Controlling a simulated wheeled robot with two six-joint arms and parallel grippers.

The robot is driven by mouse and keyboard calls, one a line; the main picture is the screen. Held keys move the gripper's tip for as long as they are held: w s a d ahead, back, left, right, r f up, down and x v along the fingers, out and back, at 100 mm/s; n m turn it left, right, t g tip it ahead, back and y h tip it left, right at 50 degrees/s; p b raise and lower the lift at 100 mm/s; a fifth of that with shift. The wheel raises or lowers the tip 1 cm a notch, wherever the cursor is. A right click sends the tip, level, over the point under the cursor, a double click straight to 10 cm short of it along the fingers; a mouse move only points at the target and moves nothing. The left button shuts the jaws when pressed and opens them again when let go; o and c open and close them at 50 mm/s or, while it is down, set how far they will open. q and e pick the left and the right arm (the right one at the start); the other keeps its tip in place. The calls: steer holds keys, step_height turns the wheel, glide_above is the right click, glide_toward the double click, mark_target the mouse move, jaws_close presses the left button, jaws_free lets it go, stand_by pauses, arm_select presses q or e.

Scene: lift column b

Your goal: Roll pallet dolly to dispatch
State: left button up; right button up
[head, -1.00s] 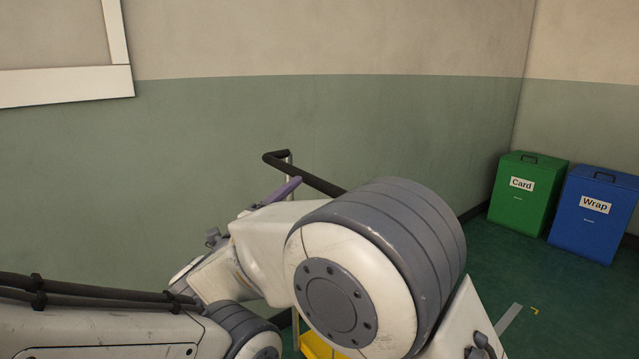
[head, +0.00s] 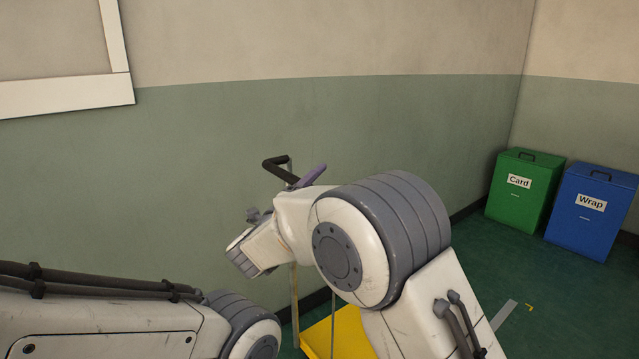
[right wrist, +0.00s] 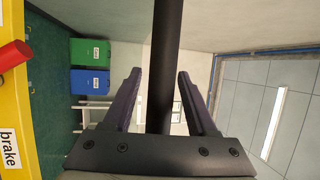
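The pallet dolly shows in the head view as a yellow deck (head: 345,325) low behind my right arm, with a black push handle (head: 275,164) on an upright. In the right wrist view, its yellow side (right wrist: 14,95) carries a "brake" label (right wrist: 9,150) and a red part (right wrist: 12,55). My right gripper (head: 312,175) is at the handle, and one purple finger shows. In the right wrist view, its fingers (right wrist: 159,75) are open, with the black handle bar (right wrist: 166,40) between them and gaps on both sides. My left gripper is out of view. Much of the dolly is hidden.
A green "Card" bin (head: 520,195) and a blue "Wrap" bin (head: 590,215) stand against the walls at right. A green wall (head: 170,180) is close behind the handle. A grey floor strip (head: 503,314) and a small yellow mark (head: 529,307) lie on open floor.

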jaws_close()
stand_by(1.2)
